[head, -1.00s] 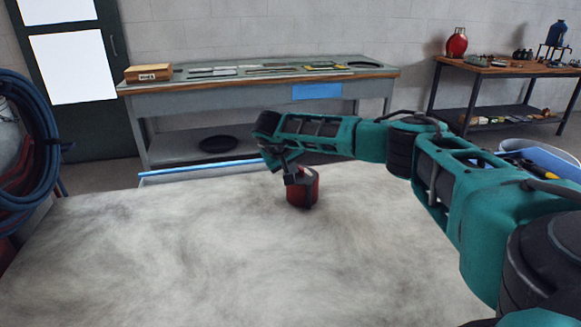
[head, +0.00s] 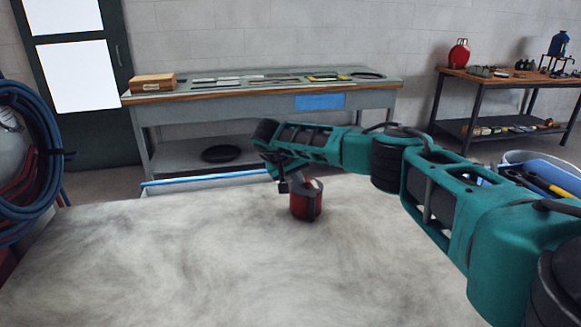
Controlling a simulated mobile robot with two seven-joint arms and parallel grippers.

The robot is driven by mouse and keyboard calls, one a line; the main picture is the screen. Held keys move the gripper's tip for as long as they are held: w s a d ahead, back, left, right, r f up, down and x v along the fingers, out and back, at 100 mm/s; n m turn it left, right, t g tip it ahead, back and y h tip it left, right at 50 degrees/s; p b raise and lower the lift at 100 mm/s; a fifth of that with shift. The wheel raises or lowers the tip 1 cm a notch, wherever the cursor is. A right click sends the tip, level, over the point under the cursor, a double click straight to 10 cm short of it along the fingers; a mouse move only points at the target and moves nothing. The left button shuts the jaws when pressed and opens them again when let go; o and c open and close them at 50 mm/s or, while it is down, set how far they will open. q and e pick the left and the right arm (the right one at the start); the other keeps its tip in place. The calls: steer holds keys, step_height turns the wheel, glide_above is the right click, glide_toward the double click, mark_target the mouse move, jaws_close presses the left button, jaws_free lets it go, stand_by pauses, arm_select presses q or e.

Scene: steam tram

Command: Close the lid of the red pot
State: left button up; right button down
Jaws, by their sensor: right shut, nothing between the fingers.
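The small red pot (head: 304,204) stands upright near the far edge of the pale mottled tabletop. A dark strip runs down its front. Its top is small and partly behind my gripper, so I cannot tell clearly how the lid sits; a pale patch shows at the top right. My right gripper (head: 283,187) is shut and empty, just left of the pot's top, with its arm reaching in from the right above and behind the pot. I cannot tell whether it touches the pot. My left gripper is out of view.
The pale tabletop (head: 170,260) is otherwise clear. Behind it stands a grey workbench (head: 215,110) with a wooden box (head: 153,83) and flat tools. A blue tool bin (head: 550,172) is at the right. A coiled blue hose (head: 45,150) hangs at the left.

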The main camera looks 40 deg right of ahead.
steer(key=v, duration=1.2)
steer(key=shift+a+r, duration=0.2)
steer(key=shift+r, duration=0.15)
steer(key=shift+s+a+f, duration=0.1)
